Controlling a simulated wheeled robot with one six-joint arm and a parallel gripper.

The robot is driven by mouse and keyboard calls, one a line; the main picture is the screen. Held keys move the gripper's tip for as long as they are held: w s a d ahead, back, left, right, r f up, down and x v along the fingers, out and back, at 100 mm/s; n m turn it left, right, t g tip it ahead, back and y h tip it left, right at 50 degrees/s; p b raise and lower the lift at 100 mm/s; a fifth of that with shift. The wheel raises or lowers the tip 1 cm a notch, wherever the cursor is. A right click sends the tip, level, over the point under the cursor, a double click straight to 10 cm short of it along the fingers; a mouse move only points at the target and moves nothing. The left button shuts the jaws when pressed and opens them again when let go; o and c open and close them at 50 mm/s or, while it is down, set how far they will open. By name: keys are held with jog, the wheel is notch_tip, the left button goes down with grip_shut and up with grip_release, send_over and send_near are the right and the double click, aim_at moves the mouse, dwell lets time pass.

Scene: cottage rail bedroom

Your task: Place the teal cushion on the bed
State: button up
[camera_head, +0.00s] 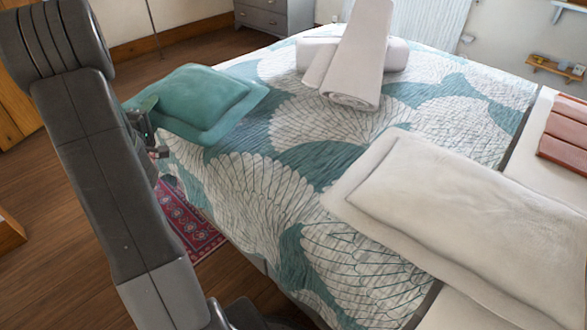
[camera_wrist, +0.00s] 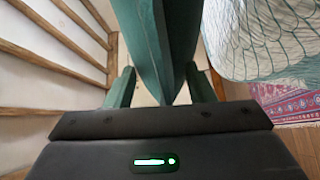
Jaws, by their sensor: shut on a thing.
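The teal cushion (camera_head: 203,102) is at the left edge of the bed in the head view, lying roughly flat with its left end at my gripper (camera_head: 150,128). My gripper is shut on that end; the arm hides part of it. In the wrist view the cushion (camera_wrist: 155,35) stands edge-on between the two fingers (camera_wrist: 161,88). The bed (camera_head: 255,190) has a teal and white fan-patterned cover. The cushion overlaps the bed's left side in the picture; I cannot tell whether it touches the cover.
Rolled white towels (camera_head: 352,75) lie on the far part of the bed. A large white pillow (camera_head: 450,215) lies at the right, and a red item (camera_head: 565,130) beyond it. A red patterned rug (camera_head: 190,222) lies on the wooden floor. The cover's middle is clear.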

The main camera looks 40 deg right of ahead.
aim_at(198, 96)
jog(key=d+g+h+b, duration=0.1)
jog(key=d+b, duration=0.1)
jog(key=d, duration=0.1)
jog(key=s+d+m+g+h+b, duration=0.1)
jog(key=d+g, duration=0.1)
jog(key=d, duration=0.2)
jog(key=s+d+r+m+g+h+b, duration=0.1)
jog(key=d+g+b, duration=0.1)
jog(key=d, duration=0.2)
jog(key=shift+s+d+r+b, duration=0.1)
jog(key=shift+s+d+b, duration=0.05)
jog(key=shift+s+b, duration=0.15)
jog(key=shift+s+d+r+m, duration=0.15)
jog(key=shift+d+r+m, duration=0.15)
jog(key=shift+d, duration=0.2)
notch_tip(198, 96, down, 10)
jog(key=b, duration=0.3)
jog(key=shift+f, duration=0.25)
jog(key=o, duration=0.9)
jog(key=shift+r, duration=0.1)
jog(key=shift+c, duration=0.2)
jog(key=shift+r, duration=0.1)
jog(key=p+v, duration=0.1)
jog(key=v, duration=1.1)
jog(key=shift+a, duration=0.15)
